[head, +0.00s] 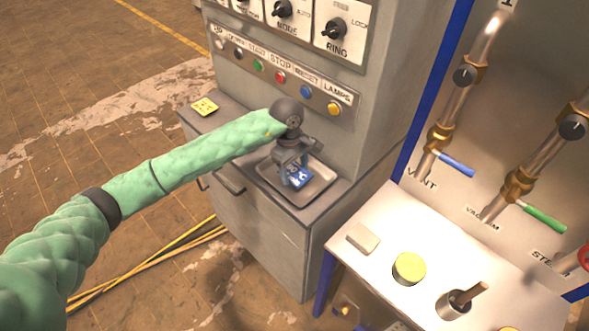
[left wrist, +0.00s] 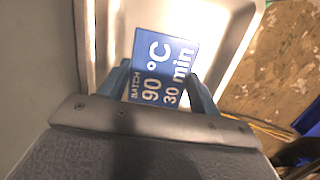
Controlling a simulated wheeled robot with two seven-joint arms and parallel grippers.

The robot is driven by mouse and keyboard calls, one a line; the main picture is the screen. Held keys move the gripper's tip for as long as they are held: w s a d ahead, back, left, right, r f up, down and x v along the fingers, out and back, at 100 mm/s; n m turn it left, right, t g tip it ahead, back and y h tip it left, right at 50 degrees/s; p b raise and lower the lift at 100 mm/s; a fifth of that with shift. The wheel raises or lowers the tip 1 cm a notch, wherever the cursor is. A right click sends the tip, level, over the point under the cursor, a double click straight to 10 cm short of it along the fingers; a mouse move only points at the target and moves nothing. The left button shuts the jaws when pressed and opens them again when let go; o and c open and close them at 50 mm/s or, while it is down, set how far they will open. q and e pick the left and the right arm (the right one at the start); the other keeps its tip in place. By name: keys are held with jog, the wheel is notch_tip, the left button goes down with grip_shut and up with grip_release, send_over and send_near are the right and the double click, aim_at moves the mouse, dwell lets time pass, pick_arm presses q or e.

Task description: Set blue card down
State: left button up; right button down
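The blue card (head: 298,176) has white lettering reading "BATCH 90 °C 30 min". In the left wrist view the card (left wrist: 163,68) sits between the two fingers, which meet its side edges. My left gripper (head: 293,165) is shut on it, pointing down over the metal tray (head: 322,185) on the cabinet ledge. The tray (left wrist: 232,25) also fills the background in the left wrist view. I cannot tell whether the card touches the tray floor. My right gripper is not in view.
A yellow card (head: 204,106) lies on the ledge left of the tray. The control panel (head: 285,80) with buttons rises behind it.

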aim_at(291, 169)
pick_arm(q)
jog(key=o, duration=0.4)
jog(key=shift+c, duration=0.2)
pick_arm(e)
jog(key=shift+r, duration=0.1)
pick_arm(q)
jog(key=shift+r+p, duration=0.15)
jog(key=shift+p, duration=0.15)
